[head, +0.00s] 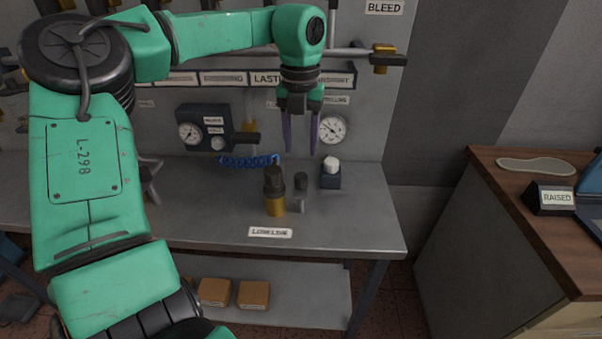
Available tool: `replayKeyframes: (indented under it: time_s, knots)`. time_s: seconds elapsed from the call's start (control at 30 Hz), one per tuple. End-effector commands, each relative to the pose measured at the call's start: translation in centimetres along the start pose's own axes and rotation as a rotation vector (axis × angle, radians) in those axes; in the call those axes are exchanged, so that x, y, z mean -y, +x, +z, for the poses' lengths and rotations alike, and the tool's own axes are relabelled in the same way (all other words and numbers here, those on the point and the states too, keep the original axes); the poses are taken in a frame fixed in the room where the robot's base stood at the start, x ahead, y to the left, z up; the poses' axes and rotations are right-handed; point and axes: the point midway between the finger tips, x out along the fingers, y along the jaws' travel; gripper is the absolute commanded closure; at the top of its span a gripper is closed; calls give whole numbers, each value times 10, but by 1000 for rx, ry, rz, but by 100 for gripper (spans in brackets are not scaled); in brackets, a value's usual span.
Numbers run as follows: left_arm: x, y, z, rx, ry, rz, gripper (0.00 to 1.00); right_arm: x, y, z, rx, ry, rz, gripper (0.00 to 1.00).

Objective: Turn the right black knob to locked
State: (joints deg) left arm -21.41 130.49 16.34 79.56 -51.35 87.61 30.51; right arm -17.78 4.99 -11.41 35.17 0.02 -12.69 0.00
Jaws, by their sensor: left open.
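My left gripper (301,146) points down with its two fingers apart and nothing between them. It hangs above the back part of the grey bench. Below it a black knob (274,181) stands on a brass base. I cannot tell which of these is the right black knob, or whether either is locked. Neither is touched by the gripper. My right gripper is not in view.
A white-topped dark block (330,174) stands right of the knobs. A blue coiled hose (247,161) lies behind them, and gauges (332,129) are on the back panel. The right part of the bench (365,225) is clear. A wooden-topped counter (510,190) stands at right.

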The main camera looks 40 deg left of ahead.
Motion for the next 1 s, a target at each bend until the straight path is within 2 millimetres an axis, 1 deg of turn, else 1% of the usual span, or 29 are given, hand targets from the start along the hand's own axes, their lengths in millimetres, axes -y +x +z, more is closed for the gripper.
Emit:
replayKeyframes:
  time_s: [0.03,0.13,0.2,0.3,0.43,0.67,0.7,0.77,0.8,1.0]
  knots:
    - [-1,14,-1,-7,0,1,48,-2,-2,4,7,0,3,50]
    - [0,40,-1,-7,-1,0,48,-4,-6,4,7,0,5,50]
    - [-1,57,-1,-7,-1,1,48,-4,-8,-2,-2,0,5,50]
    - [0,75,0,-4,0,0,48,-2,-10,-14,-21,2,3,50]
    - [0,86,0,-2,-1,-1,48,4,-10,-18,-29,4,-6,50]
    - [0,87,0,-1,-1,0,48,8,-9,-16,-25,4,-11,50]
    - [0,87,0,-1,-1,0,64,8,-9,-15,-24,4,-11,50]
    - [0,87,0,-1,-1,0,86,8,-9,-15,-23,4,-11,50]
    - [0,87,0,-1,-1,0,100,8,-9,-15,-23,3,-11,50]
    - [0,87,0,-1,4,0,100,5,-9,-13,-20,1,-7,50]
